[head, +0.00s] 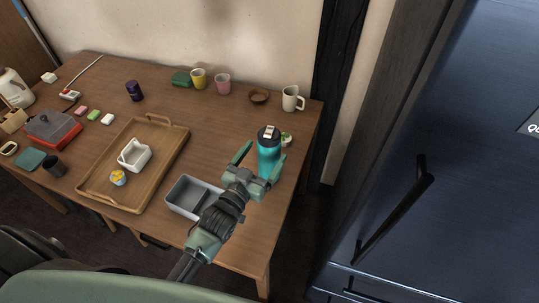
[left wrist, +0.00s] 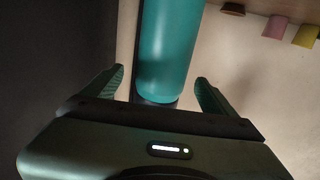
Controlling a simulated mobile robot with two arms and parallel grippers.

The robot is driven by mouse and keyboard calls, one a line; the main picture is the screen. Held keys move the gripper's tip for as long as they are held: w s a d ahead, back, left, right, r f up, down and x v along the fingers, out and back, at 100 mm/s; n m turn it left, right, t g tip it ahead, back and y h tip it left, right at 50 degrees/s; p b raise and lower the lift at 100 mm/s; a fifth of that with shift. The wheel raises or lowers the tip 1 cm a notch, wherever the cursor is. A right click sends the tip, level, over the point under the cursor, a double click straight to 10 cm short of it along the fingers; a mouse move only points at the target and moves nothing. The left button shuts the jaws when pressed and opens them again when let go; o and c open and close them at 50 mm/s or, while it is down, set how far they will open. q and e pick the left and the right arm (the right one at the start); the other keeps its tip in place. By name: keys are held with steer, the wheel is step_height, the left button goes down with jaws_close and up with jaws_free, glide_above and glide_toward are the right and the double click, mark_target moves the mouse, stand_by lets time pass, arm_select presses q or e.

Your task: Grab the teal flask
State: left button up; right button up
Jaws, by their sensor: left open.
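The teal flask (head: 268,154) stands upright near the right end of the wooden table, with a dark lid on top. My left gripper (head: 258,165) is open at the flask, with one finger to each side in the head view. In the left wrist view the flask (left wrist: 168,50) appears between the two open fingers of my left gripper (left wrist: 160,88), with a gap to each side. I cannot tell how deep it sits between them. My right gripper is not in view.
A grey bin (head: 188,196) is just left of my left gripper. A white mug (head: 290,98) and a brown bowl (head: 259,96) stand behind the flask. A small whitish-green item (head: 286,139) lies right beside it. A wooden tray (head: 165,150) is further left.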

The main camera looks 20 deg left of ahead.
arm_select(q)
steer(key=w, duration=0.3)
steer(key=shift+d+f, duration=0.15)
steer(key=shift+w+d+p, duration=0.1)
steer(key=shift+w+p, duration=0.2)
steer(key=shift+w, duration=0.3)
steer(key=c, duration=1.8)
jaws_close()
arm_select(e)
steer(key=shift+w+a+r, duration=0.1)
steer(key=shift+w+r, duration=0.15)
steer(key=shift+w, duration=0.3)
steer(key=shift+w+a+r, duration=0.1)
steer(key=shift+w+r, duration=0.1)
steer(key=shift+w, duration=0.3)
